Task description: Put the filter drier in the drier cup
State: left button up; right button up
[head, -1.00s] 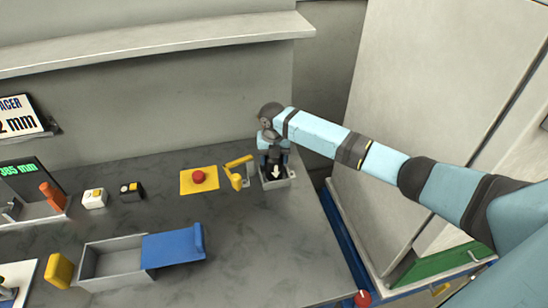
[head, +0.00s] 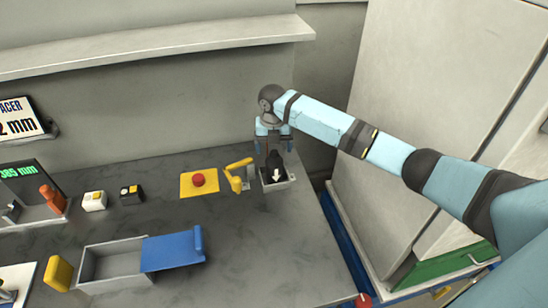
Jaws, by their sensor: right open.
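The filter drier (head: 275,164) is dark with a white arrow on its side. It stands upright inside the drier cup (head: 283,184), a small grey open box at the back right of the bench. My right gripper (head: 273,149) is open, with its fingers spread on either side of the drier's top. Whether a finger touches the drier is too small to tell. The drier's lower end is hidden by the cup's front wall. My left gripper is out of view.
A yellow lever (head: 238,175) stands just left of the cup, close to it. A red button on a yellow plate (head: 187,190) is further left. A grey tray (head: 110,263) with a blue cover (head: 172,251) lies at the front. A shelf (head: 150,42) runs above.

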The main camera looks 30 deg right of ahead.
notch_tip(320, 180, up, 6)
jog(key=shift+f, duration=0.1)
jog(key=shift+f, duration=0.1)
dwell(0.5)
